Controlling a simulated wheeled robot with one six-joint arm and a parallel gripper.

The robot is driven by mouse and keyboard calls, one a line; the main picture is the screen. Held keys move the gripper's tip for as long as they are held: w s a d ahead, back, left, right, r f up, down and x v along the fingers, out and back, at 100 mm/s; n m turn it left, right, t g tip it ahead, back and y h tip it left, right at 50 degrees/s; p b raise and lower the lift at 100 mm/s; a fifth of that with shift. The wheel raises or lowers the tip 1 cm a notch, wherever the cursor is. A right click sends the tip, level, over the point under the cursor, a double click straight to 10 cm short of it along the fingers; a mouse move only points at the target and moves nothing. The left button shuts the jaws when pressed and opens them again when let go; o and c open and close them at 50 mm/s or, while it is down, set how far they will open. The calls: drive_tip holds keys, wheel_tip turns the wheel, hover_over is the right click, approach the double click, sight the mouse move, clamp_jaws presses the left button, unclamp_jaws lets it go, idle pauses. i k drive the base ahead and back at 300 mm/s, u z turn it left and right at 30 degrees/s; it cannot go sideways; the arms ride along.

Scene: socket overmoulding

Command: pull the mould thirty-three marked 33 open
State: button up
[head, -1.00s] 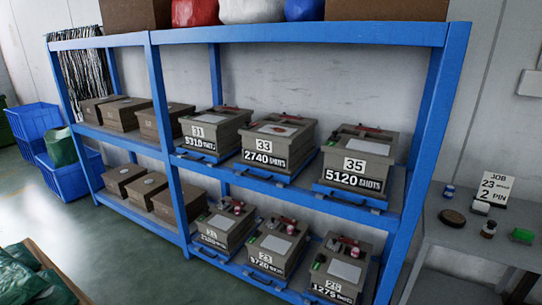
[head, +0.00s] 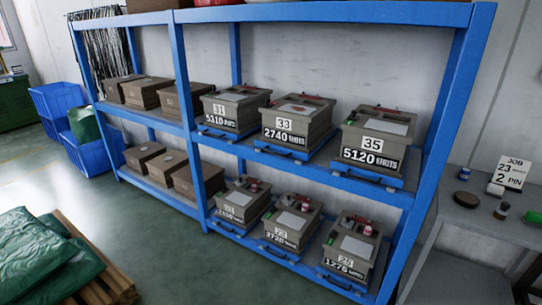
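The mould marked 33 (head: 299,118) sits on the middle shelf of the blue rack, between the mould marked 31 (head: 234,108) and the mould marked 35 (head: 376,139). It is a grey-brown block with a "33" label and "2740 shots" on its front. It rests on a blue sliding tray with a dark handle (head: 283,153) at the shelf's front edge. The tray looks pushed in, level with its neighbours. My gripper is not in the head view.
A lower shelf holds several more moulds, such as one at its right end (head: 351,244). A grey side table (head: 471,217) with a job card (head: 507,176) stands at right. Green sacks on a pallet (head: 105,285) lie at lower left. The floor before the rack (head: 170,245) is clear.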

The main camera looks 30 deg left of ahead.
sight(297, 125)
drive_tip(key=k, duration=1.15)
drive_tip(key=u, duration=0.6)
drive_tip(key=i, duration=0.55)
drive_tip(key=u, duration=1.15)
drive_tip(key=i, duration=1.4)
drive_tip(key=z, duration=0.75)
drive_tip(key=i, duration=0.5)
drive_tip(key=z, duration=0.4)
